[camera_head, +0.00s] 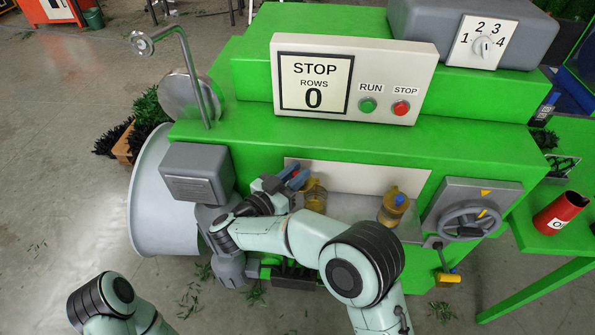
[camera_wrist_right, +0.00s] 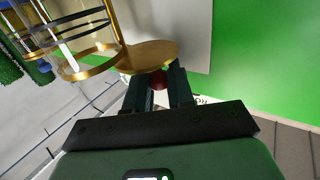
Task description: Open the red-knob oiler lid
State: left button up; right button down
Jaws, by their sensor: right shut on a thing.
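The oiler (camera_head: 314,196) is a glass cup with amber contents on the front ledge of the green machine. In the right wrist view its glass body (camera_wrist_right: 92,38) has gold rings, and the gold disc lid (camera_wrist_right: 148,55) reaches out beside it. The lid looks swung off the glass, but I cannot tell the exact angle. My right gripper (camera_head: 297,178) is at the oiler's top left. In the wrist view the right gripper (camera_wrist_right: 159,82) is shut on the red knob (camera_wrist_right: 158,79), which its fingers partly hide. My left gripper is out of view; only part of my left arm shows.
A second oiler (camera_head: 392,207) with a yellow top stands to the right on the ledge (camera_head: 345,206). A handwheel (camera_head: 468,220) is further right, and a grey box (camera_head: 197,174) is left of my gripper. The control panel (camera_head: 355,85) is above.

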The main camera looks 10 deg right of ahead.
jog(key=shift+w+d+r+m+g+h+p, duration=0.1)
jog(key=shift+w+r+m+g+h+p, duration=0.15)
jog(key=shift+m+g+h+p, duration=0.3)
jog(key=shift+w+r+m+g+h+p, duration=0.15)
jog(key=shift+w+m+g+h+p, duration=0.2)
jog(key=shift+g, duration=0.4)
jog(key=shift+s, duration=0.1)
jog(key=shift+d+m, duration=0.1)
jog(key=shift+m, duration=0.2)
jog(key=c, duration=1.1)
grip_release()
jog(key=shift+s, duration=0.1)
